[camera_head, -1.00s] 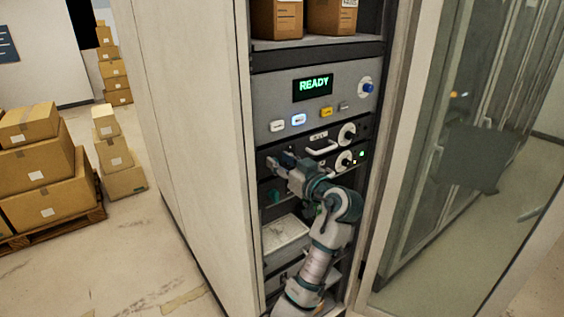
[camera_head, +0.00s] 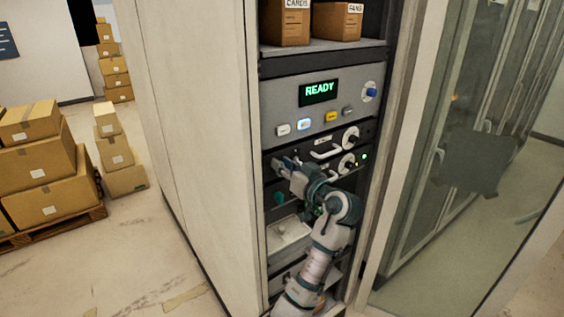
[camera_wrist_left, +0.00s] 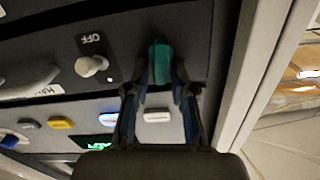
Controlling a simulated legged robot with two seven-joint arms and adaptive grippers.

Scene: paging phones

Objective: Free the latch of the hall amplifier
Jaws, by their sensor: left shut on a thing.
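The hall amplifier (camera_head: 301,156) is a dark rack unit below the grey READY panel, with a pale handle and a round dial. The wrist view shows it upside down, with a handle label (camera_wrist_left: 48,90) that seems to begin with "HA". Its teal latch (camera_wrist_left: 159,60) stands at the unit's end near the rack post. My left gripper (camera_head: 277,162) is at the left end of the units. In the left wrist view my left gripper (camera_wrist_left: 160,80) has its fingers on both sides of the latch, shut on it. The head view hides the latch behind the gripper. My right gripper is not in view.
The READY panel (camera_head: 276,108) has several buttons. Another dark unit lies below, with a green tab (camera_head: 279,198) and a pale tray (camera_head: 290,232) under it. Cardboard boxes (camera_head: 285,24) fill the shelf above. A glass door (camera_head: 430,235) stands open at the right.

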